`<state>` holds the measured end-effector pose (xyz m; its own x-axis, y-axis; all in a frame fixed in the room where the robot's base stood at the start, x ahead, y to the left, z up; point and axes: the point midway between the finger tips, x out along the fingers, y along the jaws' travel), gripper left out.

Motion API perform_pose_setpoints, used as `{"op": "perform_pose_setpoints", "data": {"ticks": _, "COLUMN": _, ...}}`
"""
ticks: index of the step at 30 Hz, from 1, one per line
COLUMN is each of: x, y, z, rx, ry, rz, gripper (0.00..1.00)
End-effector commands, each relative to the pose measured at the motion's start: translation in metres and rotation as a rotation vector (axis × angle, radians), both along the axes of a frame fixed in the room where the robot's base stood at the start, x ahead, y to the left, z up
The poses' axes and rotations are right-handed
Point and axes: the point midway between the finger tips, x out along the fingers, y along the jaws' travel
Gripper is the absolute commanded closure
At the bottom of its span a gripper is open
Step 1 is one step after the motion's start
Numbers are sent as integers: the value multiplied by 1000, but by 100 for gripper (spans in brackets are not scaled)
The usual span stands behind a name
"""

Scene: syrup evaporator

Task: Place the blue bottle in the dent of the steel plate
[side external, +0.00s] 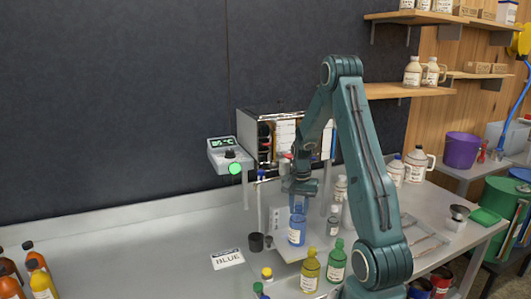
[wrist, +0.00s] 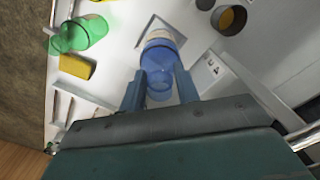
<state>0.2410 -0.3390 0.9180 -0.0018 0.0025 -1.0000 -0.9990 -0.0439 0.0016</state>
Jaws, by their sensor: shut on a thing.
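The blue bottle (side external: 297,232) has a pale label and hangs upright below my gripper (side external: 299,203) in the side external view. In the wrist view the blue bottle (wrist: 158,58) lies between the two fingers of my gripper (wrist: 160,85), which are shut on it. A pale flat surface (wrist: 117,45) spreads below the bottle. A dark-edged angular outline shows partly behind the bottle's top; I cannot tell whether it is the dent. The bottle's base and any gap beneath it are unclear.
A white card reading BLUE (side external: 227,259) and a black cup (side external: 256,243) are left of the bottle. A yellow bottle (side external: 310,272) and a green bottle (side external: 337,262) stand close in front. A control box (side external: 230,157) stands behind. The bench's left middle is clear.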

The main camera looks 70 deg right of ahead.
Motion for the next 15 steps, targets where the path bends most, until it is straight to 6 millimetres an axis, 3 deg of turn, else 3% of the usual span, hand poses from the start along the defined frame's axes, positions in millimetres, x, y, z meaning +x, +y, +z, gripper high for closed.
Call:
{"op": "perform_pose_setpoints", "data": {"ticks": 6, "x": 0, "y": 0, "z": -1, "rx": 0, "ry": 0, "rz": 0, "gripper": 100}}
{"op": "perform_pose_setpoints", "data": {"ticks": 7, "x": 0, "y": 0, "z": -2, "rx": 0, "ry": 0, "rz": 0, "gripper": 67}}
{"op": "perform_pose_setpoints", "data": {"ticks": 9, "x": 0, "y": 0, "z": -1, "rx": 0, "ry": 0, "rz": 0, "gripper": 53}}
{"op": "perform_pose_setpoints", "data": {"ticks": 11, "x": 0, "y": 0, "z": -1, "rx": 0, "ry": 0, "rz": 0, "gripper": 45}}
{"op": "perform_pose_setpoints", "data": {"ticks": 15, "x": 0, "y": 0, "z": -1, "rx": 0, "ry": 0, "rz": 0, "gripper": 45}}
